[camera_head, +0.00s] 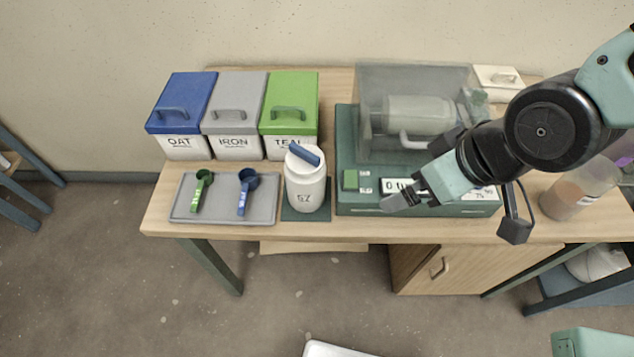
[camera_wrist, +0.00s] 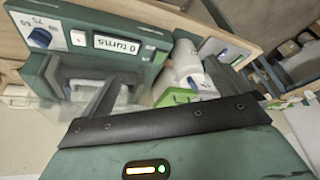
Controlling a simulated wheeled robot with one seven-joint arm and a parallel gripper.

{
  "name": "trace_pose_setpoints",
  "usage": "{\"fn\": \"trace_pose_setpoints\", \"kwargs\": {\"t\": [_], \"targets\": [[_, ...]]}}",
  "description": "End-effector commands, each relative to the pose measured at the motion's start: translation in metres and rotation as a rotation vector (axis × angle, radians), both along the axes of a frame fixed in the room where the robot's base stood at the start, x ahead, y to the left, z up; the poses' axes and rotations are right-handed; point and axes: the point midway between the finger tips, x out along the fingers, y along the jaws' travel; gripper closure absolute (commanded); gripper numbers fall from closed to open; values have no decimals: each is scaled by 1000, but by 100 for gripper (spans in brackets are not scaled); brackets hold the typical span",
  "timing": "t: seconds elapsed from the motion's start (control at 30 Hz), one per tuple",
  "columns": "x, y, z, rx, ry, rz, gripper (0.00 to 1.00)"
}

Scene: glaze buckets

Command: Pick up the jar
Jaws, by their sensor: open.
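In the wrist view a white rounded body (camera_wrist: 186,58), probably this jar, shows between the fingers. My gripper (camera_head: 405,192) is open and empty. It is to the right of the jar, apart from it, in front of the green machine's panel. Its fingers also show in the wrist view (camera_wrist: 165,90).
A green machine (camera_head: 345,192) with a clear cover over a pale drum stands right of the jar. A grey tray (camera_head: 222,212) with two scoops lies left. Blue, grey and green lidded buckets (camera_head: 233,118) stand behind. A clear container with brown contents (camera_head: 568,197) is at right.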

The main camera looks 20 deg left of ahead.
Motion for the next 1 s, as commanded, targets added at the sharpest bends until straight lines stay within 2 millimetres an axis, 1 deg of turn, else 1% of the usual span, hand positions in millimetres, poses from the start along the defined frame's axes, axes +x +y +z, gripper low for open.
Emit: {"fn": "trace_pose_setpoints", "kwargs": {"t": [0.03,0.17,0.3,0.43,0.53,0.63,0.73,0.83,1.0], "targets": [[4,5,-10,17,-14,12,0],[16,21,-32,86,-80,47,0],[28,44,-63,195,-178,95,0],[33,63,-90,319,-280,137,0],[32,74,-107,416,-356,163,0],[26,80,-121,516,-429,176,0],[19,81,-131,609,-498,178,0],[11,78,-136,688,-556,173,0],[3,71,-138,772,-619,158,0]]}}
